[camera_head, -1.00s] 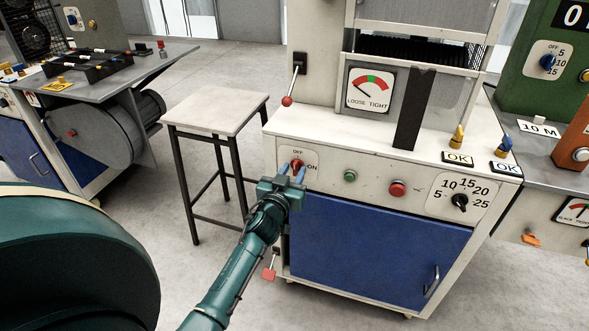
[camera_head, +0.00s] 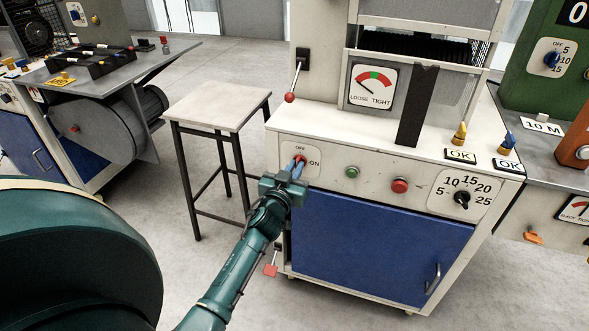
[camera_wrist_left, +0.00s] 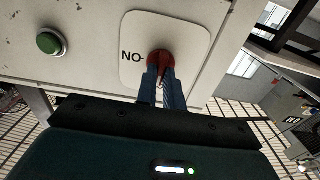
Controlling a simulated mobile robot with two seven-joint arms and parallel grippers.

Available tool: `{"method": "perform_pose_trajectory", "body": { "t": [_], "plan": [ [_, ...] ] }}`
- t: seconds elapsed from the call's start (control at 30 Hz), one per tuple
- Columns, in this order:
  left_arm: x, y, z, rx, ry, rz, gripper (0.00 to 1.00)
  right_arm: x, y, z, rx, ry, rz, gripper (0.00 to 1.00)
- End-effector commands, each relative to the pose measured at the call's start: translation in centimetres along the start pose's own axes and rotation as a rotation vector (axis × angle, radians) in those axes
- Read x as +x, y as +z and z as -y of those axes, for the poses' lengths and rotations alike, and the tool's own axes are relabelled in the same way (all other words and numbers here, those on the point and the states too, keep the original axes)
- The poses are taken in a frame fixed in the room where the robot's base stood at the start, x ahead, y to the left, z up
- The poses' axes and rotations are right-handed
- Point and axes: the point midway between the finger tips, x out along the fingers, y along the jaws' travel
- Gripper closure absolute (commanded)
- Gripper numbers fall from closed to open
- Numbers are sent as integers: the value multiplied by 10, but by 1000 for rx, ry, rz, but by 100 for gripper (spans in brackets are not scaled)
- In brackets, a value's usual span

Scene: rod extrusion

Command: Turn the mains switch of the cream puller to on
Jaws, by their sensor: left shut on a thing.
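The switch also shows in the left wrist view (camera_wrist_left: 160,60), partly hidden by the fingers. My left gripper (camera_head: 297,169) is shut on the red switch, its two blue fingers either side of the knob. The knob's exact pointing direction is hard to make out. My right gripper is not in view.
To the right of the switch are a green button (camera_head: 352,172), a red button (camera_head: 399,185) and a black dial (camera_head: 461,199). A tension gauge (camera_head: 373,87) and a red-knobbed lever (camera_head: 290,97) are above. A stool (camera_head: 218,107) stands close on the left.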

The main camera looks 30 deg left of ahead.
Motion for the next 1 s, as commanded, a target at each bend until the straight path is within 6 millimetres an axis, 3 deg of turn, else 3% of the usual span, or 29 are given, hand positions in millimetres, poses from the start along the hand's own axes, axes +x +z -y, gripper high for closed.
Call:
{"method": "perform_pose_trajectory", "body": {
  "t": [0.37, 1.0],
  "plan": [
    [0, -1, -1, 196, 0, -2, 100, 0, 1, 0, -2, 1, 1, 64],
    [1, 0, -3, 801, 0, -4, 100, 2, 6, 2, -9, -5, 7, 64]
  ]
}}
